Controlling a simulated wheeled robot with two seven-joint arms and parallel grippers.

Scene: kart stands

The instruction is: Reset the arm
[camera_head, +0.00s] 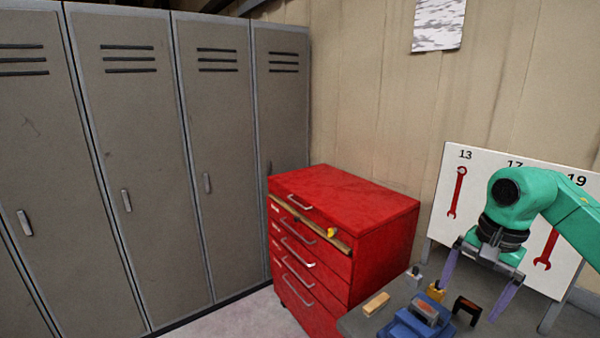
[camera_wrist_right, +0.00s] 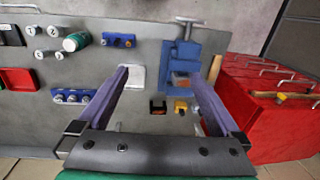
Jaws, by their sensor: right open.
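My right gripper (camera_head: 479,274) hangs at the right of the head view on a green arm. Its two purple fingers are spread wide with nothing between them. In the right wrist view the open gripper (camera_wrist_right: 158,92) is above the grey workbench (camera_wrist_right: 140,85), apart from the things on it. A blue vise (camera_wrist_right: 184,68) stands on the bench beyond the fingers; it also shows in the head view (camera_head: 418,318), left of the gripper. My left gripper is not in view.
A red drawer cabinet (camera_head: 345,205) stands beside the bench, one drawer slightly out with a yellow item (camera_head: 332,232) on it. A white board (camera_head: 452,160) with red wrenches is behind my right arm. Grey lockers (camera_head: 215,150) line the left. Blue holders (camera_wrist_right: 118,40) and sockets lie on the bench.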

